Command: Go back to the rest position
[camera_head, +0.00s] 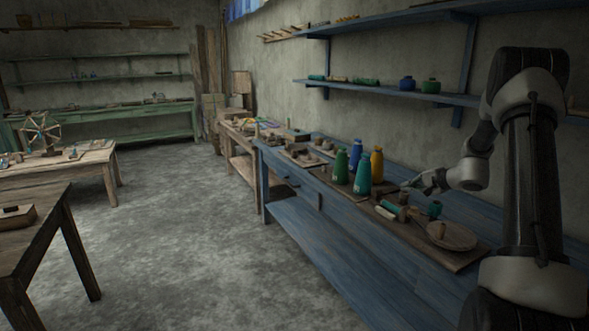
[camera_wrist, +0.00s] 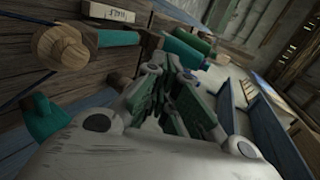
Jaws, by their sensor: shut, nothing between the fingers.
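My gripper (camera_head: 418,184) is at the end of my arm, above the blue bench (camera_head: 330,235) on the right side of the head view. A wooden spool with teal thread (camera_wrist: 75,44) lies left of the fingers in the wrist view. Green bottles (camera_wrist: 188,48) show just beyond the fingertips. I cannot tell the exact gap to them.
Blue (camera_head: 356,154) and yellow (camera_head: 377,164) bottles stand behind the green one. A round wooden disc (camera_head: 451,236) lies at the bench's near end. Wall shelves (camera_head: 390,92) run above. Tables (camera_head: 70,170) stand at left. The grey floor (camera_head: 190,235) between is clear.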

